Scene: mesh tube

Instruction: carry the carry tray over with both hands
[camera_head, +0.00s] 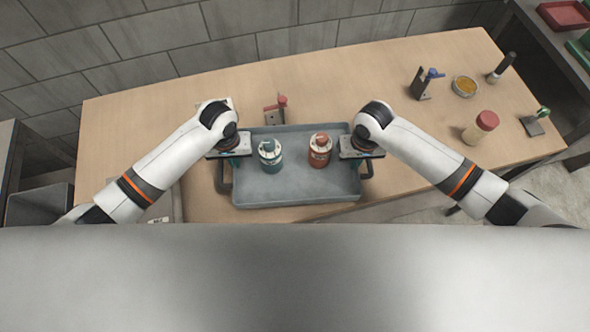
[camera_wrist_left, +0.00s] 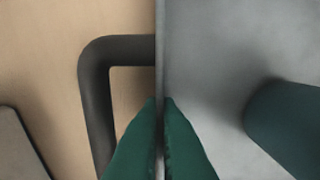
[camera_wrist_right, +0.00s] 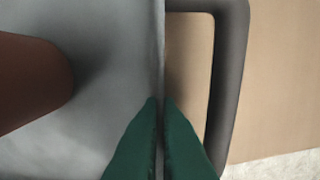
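The grey carry tray (camera_head: 300,190) is at the front of the table, its near side at or over the front edge; I cannot tell whether it is lifted. A teal canister (camera_head: 270,155) and a red canister (camera_head: 320,152) stand upright in it. My left gripper (camera_head: 236,160) is at the tray's left wall; in the left wrist view its green fingers (camera_wrist_left: 160,102) are closed on the thin wall, beside the dark handle (camera_wrist_left: 94,90). My right gripper (camera_head: 361,154) is at the right wall; in the right wrist view its fingers (camera_wrist_right: 160,102) pinch that wall beside the other handle (camera_wrist_right: 232,80).
Behind the tray stands a small holder with a red-topped item (camera_head: 277,108). At the right are a red-lidded jar (camera_head: 480,128), a bowl (camera_head: 464,87), a blue-topped stand (camera_head: 425,83) and a green-topped stand (camera_head: 535,122). The table's back left (camera_head: 140,125) is clear.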

